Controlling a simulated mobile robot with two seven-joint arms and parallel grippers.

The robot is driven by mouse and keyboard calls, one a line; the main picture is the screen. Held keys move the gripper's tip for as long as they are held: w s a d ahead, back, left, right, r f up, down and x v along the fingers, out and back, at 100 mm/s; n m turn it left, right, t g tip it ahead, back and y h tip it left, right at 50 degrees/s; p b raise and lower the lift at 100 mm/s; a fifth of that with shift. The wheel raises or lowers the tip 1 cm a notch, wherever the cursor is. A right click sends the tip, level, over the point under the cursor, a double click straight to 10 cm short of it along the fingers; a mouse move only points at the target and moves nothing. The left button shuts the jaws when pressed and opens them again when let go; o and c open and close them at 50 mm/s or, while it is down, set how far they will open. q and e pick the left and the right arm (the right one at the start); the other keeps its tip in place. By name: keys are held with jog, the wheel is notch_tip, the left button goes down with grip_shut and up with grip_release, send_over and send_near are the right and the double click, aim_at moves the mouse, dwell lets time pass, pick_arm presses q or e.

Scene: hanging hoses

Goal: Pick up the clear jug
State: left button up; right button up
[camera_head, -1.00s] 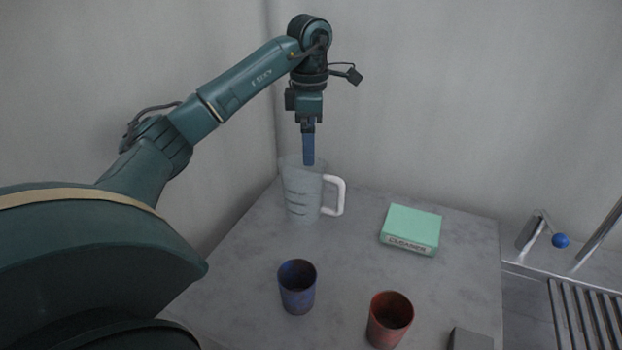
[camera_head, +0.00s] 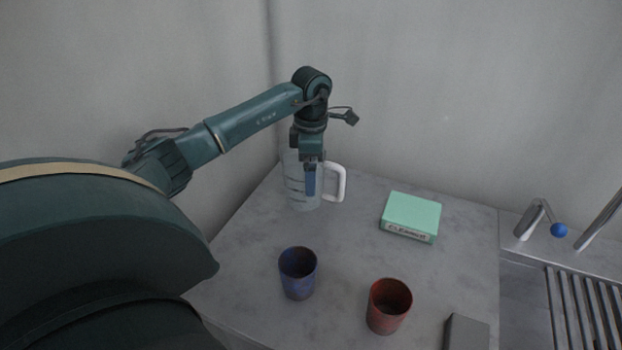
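The clear jug (camera_head: 296,190) stands upright at the back of the grey table, with its white handle (camera_head: 341,183) on the right. My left gripper (camera_head: 310,194) points straight down at the jug, and its blue fingers overlap the jug's right part near the handle. I cannot tell whether the fingers are in front of the jug, inside it or around its wall. The fingers show as one narrow strip, so their gap is hidden. The gripper and wrist cover part of the jug's rim. My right gripper is not in view.
A green cleaner box (camera_head: 411,216) lies right of the jug. A blue cup (camera_head: 298,274) and a red cup (camera_head: 388,307) stand nearer the front, with a grey block (camera_head: 466,332) at the front edge. The grey table (camera_head: 245,240) is bare at left. A tap (camera_head: 533,219) stands at right.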

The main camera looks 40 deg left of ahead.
pick_arm(q)
jog(key=shift+f, duration=0.7)
jog(key=shift+c, duration=0.4)
jog(key=c, duration=0.8)
jog(key=shift+c, duration=0.2)
